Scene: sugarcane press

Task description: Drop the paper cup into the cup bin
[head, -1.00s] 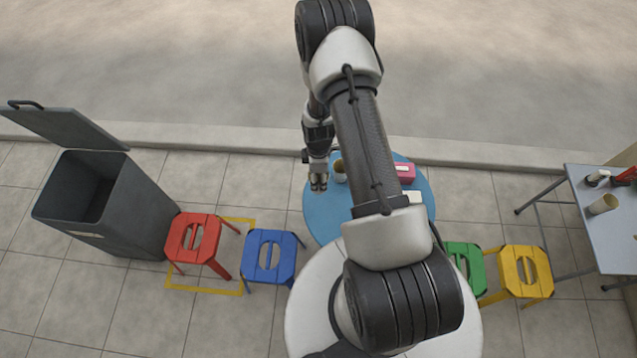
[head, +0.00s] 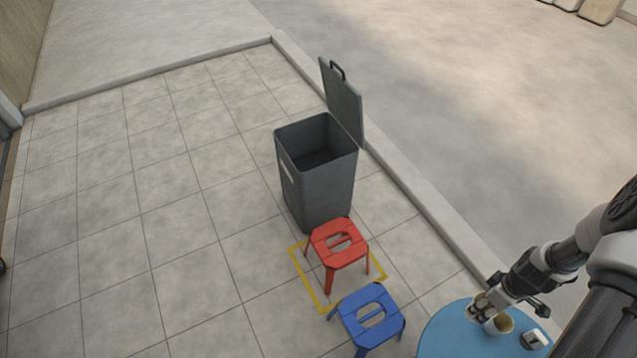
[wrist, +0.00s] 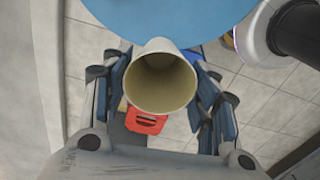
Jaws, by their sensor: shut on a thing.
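The paper cup (wrist: 160,85), pale with a tan inside, is between the two fingers of my gripper (wrist: 162,105) in the wrist view, its open mouth facing the camera. My gripper is shut on it. In the head view my gripper (head: 482,305) is at the lower right, over the edge of the round blue table; the fingers hide most of the held cup. The cup bin (head: 318,190) is a tall dark grey bin in the upper middle, its lid (head: 343,103) standing open. My gripper is well apart from it. Its inside looks dark and empty.
A red stool (head: 338,243) on a yellow floor outline and a blue stool (head: 370,314) stand between the bin and the blue table (head: 440,335). Another cup (head: 500,325) and a small white item (head: 534,340) are on that table. Tiled floor left of the bin is clear.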

